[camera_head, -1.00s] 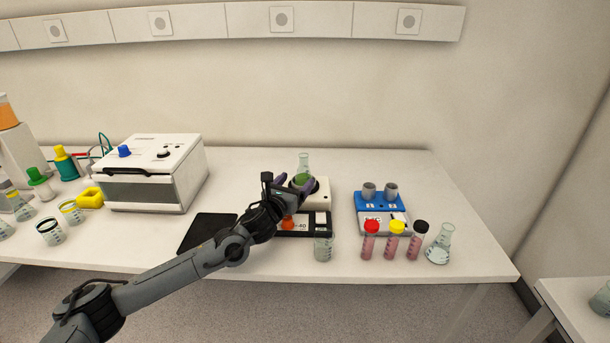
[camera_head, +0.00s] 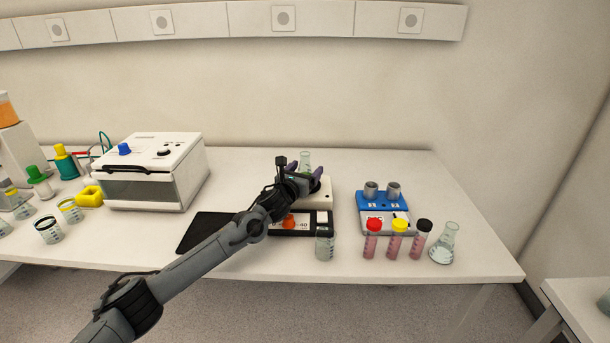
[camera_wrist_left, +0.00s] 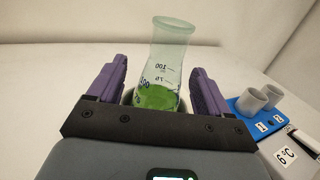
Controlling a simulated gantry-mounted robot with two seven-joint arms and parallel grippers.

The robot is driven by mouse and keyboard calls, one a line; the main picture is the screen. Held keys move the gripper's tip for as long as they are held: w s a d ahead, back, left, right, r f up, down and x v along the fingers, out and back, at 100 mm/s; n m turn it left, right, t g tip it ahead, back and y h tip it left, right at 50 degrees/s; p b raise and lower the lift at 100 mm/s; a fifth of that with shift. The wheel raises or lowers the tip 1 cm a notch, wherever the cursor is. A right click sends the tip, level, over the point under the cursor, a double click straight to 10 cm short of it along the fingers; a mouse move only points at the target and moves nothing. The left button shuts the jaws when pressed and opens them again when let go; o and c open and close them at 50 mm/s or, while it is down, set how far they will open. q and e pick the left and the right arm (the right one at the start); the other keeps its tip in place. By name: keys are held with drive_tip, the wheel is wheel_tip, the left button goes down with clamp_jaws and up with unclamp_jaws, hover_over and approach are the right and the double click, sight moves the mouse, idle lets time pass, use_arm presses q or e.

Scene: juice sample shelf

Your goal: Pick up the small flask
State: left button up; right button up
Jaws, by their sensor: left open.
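In the wrist view a gap shows between the flask and each finger (camera_wrist_left: 160,82). The flask's base is hidden by the gripper. My right gripper is not in view.
A beaker (camera_head: 325,243) stands in front of the device. To the right are a blue-topped device (camera_head: 380,201), several capped tubes (camera_head: 397,241) and another flask (camera_head: 445,245). A white box (camera_head: 152,172) and a black pad (camera_head: 203,232) are to the left.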

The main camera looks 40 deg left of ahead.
sight(303, 158)
use_arm(q)
drive_tip(key=c, duration=1.1)
wheel_tip(303, 158, up, 5)
drive_tip(key=shift+p, duration=0.85)
drive_tip(key=w+d+r, duration=0.1)
drive_tip(key=d+r, duration=0.1)
drive_tip(key=d, duration=0.1)
drive_tip(key=w+d+r+p, duration=0.1)
drive_tip(key=d+r, duration=0.1)
drive_tip(key=d, duration=0.2)
drive_tip(key=w+d+r, duration=0.1)
drive_tip(key=d+r, duration=0.1)
drive_tip(key=d, duration=0.2)
drive_tip(key=shift+d+p, duration=0.15)
drive_tip(key=shift+p, duration=0.25)
drive_tip(key=shift+r, duration=0.1)
